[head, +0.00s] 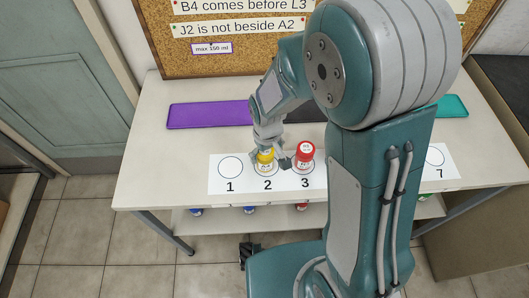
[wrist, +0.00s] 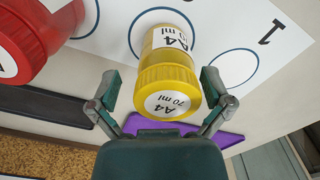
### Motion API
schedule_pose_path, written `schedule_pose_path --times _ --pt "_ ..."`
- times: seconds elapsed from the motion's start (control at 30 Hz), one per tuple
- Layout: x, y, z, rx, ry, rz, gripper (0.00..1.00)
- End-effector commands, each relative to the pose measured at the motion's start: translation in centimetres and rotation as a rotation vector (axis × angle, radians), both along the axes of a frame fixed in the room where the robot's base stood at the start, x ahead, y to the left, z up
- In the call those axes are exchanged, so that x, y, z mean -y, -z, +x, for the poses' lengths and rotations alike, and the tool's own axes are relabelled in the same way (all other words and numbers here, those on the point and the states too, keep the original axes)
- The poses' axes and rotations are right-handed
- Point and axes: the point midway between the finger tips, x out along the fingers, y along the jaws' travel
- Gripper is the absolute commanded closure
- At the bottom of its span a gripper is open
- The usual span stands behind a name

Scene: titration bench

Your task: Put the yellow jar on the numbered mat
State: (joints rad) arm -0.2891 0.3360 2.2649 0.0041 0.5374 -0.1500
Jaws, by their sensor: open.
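The yellow jar (head: 265,156) stands upright at circle 2 of the white numbered mat (head: 248,182). In the wrist view the yellow jar (wrist: 168,72) shows its lid and label, "A4 70 ml", and its base lies within a blue circle. My gripper (head: 270,150) is over circle 2. Its fingers are apart on either side of the jar's lid, with visible gaps in the wrist view (wrist: 160,85). I see no finger closed on the jar. My arm hides the middle of the mat.
A red jar (head: 305,153) stands at circle 3, close beside the yellow one and my gripper. Circle 1 (head: 230,167) is empty. A purple mat (head: 205,116) and a teal mat (head: 453,106) lie farther back. A corkboard (head: 190,62) with notes stands behind the table.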

Motion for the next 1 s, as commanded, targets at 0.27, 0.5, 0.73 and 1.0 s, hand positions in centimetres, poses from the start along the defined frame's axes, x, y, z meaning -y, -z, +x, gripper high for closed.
schedule_pose_path --times 0.27,0.5,0.73,1.0 --pt "-0.3 -1.0 0.1 0.003 -0.002 -0.002 0.00" --pt "-0.3 -5.7 0.1 0.007 -0.001 0.000 0.00" --pt "-0.1 -10.2 0.0 0.004 -0.001 -0.001 0.00" --pt "-0.2 -12.1 0.0 -0.001 -0.001 -0.003 0.00"
